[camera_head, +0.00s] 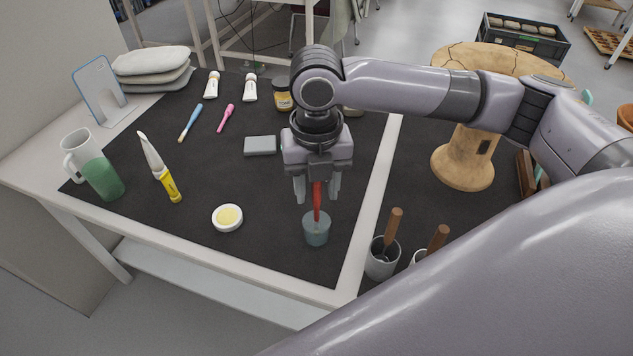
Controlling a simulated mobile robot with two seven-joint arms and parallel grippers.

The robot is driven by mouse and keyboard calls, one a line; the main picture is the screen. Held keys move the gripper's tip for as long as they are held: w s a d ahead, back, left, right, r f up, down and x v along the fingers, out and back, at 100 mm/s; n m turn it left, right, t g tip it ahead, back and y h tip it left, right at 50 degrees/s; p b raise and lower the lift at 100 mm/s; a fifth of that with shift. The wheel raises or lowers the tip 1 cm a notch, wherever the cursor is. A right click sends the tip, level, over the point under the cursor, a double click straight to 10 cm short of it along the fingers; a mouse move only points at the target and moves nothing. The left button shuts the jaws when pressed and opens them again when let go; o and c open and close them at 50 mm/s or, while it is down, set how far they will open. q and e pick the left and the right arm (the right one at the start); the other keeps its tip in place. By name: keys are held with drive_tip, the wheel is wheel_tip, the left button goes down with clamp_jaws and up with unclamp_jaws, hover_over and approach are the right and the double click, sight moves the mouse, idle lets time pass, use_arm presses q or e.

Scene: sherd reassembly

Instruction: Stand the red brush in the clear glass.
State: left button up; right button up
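The red brush (317,205) is upright, its lower end inside the clear glass (316,233). The glass stands on the dark mat near the front edge of the table. My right gripper (317,190) points down right above the glass. Its two fingers are spread, one on each side of the brush, with a gap showing on both sides. The top of the brush is hidden between the fingers. My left gripper is not in view.
A white dish with yellow contents (228,217), a yellow-handled tool (168,183) and a green-filled jug (101,176) lie to the left. A grey block (260,145) is behind. Cups with wooden-handled tools, one here (382,260), stand at the right.

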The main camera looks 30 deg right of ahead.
drive_tip(key=shift+r+p, duration=0.4)
drive_tip(key=shift+r, duration=3.2)
drive_tip(key=shift+s, duration=0.1)
